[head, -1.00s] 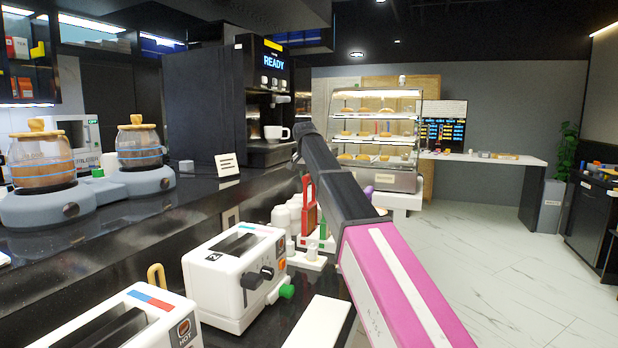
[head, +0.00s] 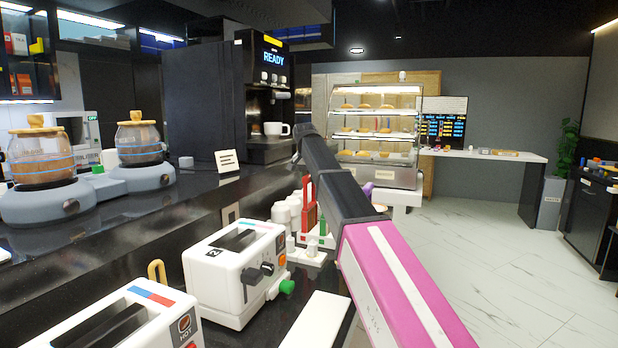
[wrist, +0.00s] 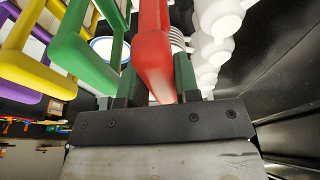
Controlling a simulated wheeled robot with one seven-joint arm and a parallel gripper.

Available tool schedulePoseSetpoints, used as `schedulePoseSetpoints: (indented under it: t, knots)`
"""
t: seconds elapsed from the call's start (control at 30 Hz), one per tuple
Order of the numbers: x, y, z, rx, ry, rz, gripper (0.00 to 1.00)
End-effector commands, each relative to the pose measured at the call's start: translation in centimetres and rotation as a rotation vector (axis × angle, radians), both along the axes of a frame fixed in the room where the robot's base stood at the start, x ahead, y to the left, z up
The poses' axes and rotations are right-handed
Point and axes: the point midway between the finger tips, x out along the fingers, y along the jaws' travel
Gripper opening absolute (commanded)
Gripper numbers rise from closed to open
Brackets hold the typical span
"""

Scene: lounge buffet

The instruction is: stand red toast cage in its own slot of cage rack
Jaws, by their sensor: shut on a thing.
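The red toast cage (head: 308,208) is upright by the rack on the counter in the head view, partly hidden by my arm. In the wrist view its red bar (wrist: 152,45) runs between the fingers of my gripper (wrist: 158,85), which is shut on it. The white cage rack (head: 308,256) shows only in part, low beside the toaster. A green cage (wrist: 90,55) stands just left of the red one in the wrist view, with purple and yellow cages (wrist: 38,40) farther left. Whether the red cage's foot is in a slot is hidden.
White toasters (head: 232,275) stand on the dark counter at the front left. A glass pastry case (head: 378,130) is behind.

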Motion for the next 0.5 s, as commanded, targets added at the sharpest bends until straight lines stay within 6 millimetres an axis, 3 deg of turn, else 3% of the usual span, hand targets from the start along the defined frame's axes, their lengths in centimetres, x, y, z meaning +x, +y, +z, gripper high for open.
schedulePoseSetpoints:
  t: [0.5]
  knots:
    - [0.01, 0.0, -0.89, 0.001, -0.001, 0.0, 0.0]
